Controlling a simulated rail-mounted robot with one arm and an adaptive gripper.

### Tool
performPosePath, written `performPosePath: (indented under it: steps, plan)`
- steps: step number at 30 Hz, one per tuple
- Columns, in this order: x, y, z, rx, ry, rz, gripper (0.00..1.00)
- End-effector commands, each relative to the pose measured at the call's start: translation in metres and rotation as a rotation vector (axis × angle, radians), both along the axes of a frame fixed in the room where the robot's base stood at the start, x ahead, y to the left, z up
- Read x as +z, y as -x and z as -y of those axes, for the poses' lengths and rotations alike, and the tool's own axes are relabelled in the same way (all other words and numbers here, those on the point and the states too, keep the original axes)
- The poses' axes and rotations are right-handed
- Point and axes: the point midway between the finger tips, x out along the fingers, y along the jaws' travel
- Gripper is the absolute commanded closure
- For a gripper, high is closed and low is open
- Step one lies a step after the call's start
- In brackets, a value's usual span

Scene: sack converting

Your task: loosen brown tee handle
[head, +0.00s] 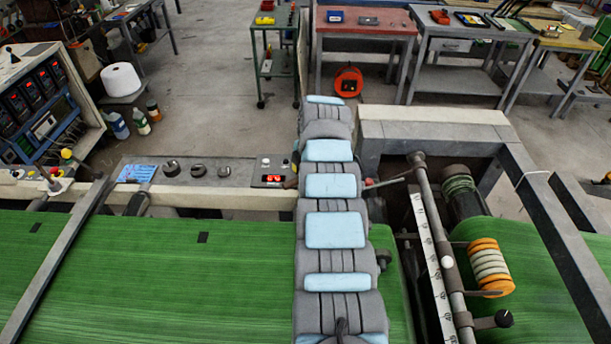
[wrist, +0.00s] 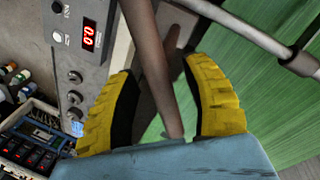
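In the wrist view my gripper (wrist: 160,78) is open, its two yellow ribbed fingers well apart. A brownish bar (wrist: 152,55) runs from the top edge down through the gap between them. It shows no clear contact with either finger, and I cannot tell its depth. I cannot tell whether this bar is part of the brown tee handle; no T-shaped end is clear in either view. In the head view my grey and light-blue arm stands in the middle over the machine's edge, and my gripper cannot be made out there.
A control panel (head: 210,172) with knobs and a red display lies left of my arm, beside the green sheet (head: 190,265). Right of my arm are a metal rod (head: 433,225), a white scale (head: 430,265) and an orange-and-white roller (head: 490,267). Benches stand behind.

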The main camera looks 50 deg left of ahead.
Motion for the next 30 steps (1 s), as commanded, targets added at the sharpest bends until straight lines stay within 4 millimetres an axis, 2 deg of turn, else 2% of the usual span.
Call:
performPosePath:
  steps: [4, 8, 21, 30]
  plan:
    - [0.002, 0.000, 0.000, -0.001, 0.000, 0.001, 0.52]
    - [0.012, -0.001, 0.003, -0.001, -0.001, 0.001, 0.52]
    - [0.090, 0.000, 0.018, 0.000, -0.001, 0.002, 0.52]
    - [0.116, 0.002, 0.023, 0.000, 0.000, -0.001, 0.52]
